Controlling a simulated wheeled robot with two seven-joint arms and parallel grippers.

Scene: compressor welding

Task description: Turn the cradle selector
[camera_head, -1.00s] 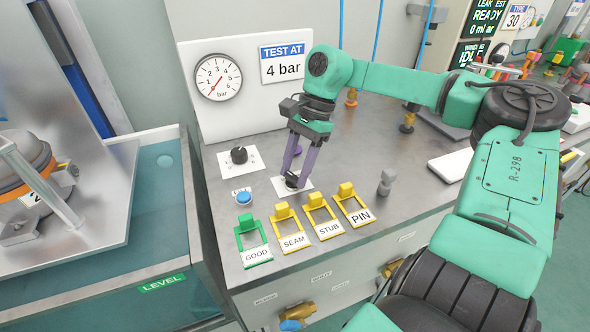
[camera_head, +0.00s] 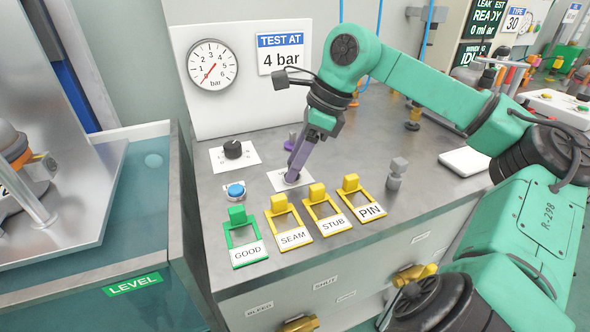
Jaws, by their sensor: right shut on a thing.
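My right gripper (camera_head: 292,178) reaches down from the right with its purple fingers, tilted, tips at a white plate (camera_head: 279,180) on the grey bench. It is shut on a small dark selector knob there, mostly hidden by the fingertips; its markings cannot be read. The fingers nearly overlap in this view. A second black knob (camera_head: 232,149) stands clear on a marked white plate to the left. I cannot read which label belongs to either knob. My left gripper is not in view.
A blue button (camera_head: 236,190) is close by on the left. In front stand a green GOOD frame (camera_head: 231,233) and yellow SEAM (camera_head: 269,218), STUB (camera_head: 309,207) and PIN (camera_head: 343,194) frames. A pressure gauge (camera_head: 212,64) is behind. A water tank (camera_head: 150,215) is at left.

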